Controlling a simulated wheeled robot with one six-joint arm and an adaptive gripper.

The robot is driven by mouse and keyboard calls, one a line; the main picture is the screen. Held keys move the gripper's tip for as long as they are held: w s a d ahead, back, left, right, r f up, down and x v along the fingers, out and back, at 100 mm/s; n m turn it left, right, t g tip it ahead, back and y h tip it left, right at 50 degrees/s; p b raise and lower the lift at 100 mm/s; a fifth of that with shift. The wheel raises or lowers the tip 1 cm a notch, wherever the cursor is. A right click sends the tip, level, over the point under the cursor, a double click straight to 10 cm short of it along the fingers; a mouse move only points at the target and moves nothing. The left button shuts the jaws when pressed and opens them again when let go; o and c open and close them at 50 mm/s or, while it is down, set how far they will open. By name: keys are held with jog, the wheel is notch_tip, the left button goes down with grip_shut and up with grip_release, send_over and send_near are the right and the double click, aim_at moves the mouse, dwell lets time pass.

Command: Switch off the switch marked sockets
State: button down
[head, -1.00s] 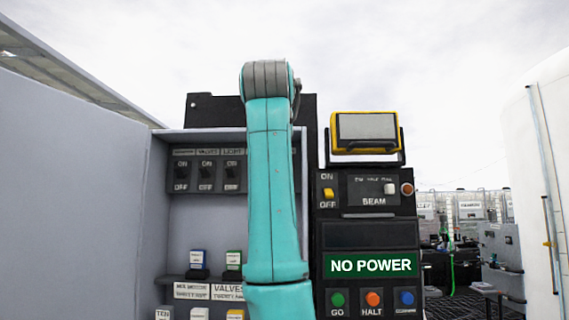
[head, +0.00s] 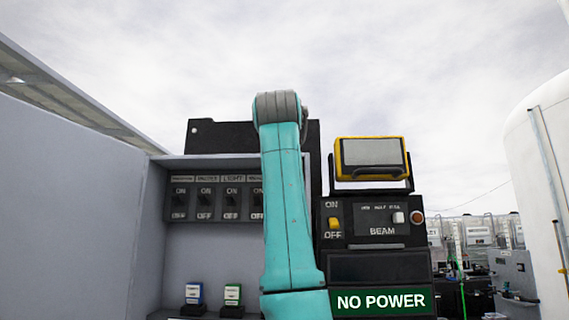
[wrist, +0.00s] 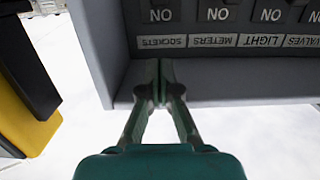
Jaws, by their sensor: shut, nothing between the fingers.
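The sockets label (wrist: 161,42) shows upside down in the wrist view, leftmost of the labels in view. The dark sockets switch beside it shows only its ON marking (wrist: 160,15); its lever is cut off by the frame's top edge, so its position cannot be told. In the head view my arm hides this switch. My gripper (wrist: 158,82) is shut and empty. Its tips appear in front of the cabinet's top edge, in line with the sockets label, with no visible contact with the switch.
The switches for meters (wrist: 213,41), light (wrist: 261,40) and valves (wrist: 302,41) stand in the same row. The open cabinet door (head: 70,210) stands left.

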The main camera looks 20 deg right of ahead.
jog(key=x, duration=0.5)
jog(key=shift+w+f, duration=0.1)
jog(key=shift+w, duration=0.1)
jog(key=shift+s+a+f, duration=0.1)
jog(key=shift+s+f, duration=0.2)
jog(key=shift+f, duration=0.3)
jog(key=shift+s+a+f, duration=0.1)
jog(key=shift+s+f, duration=0.2)
jog(key=shift+f, duration=0.25)
jog(key=shift+s+a+f, duration=0.1)
jog(key=shift+s+f, duration=0.2)
jog(key=shift+f, duration=0.3)
jog(key=shift+s+f+t, duration=0.1)
jog(key=shift+f+t, duration=0.05)
jog(key=shift+t, duration=0.25)
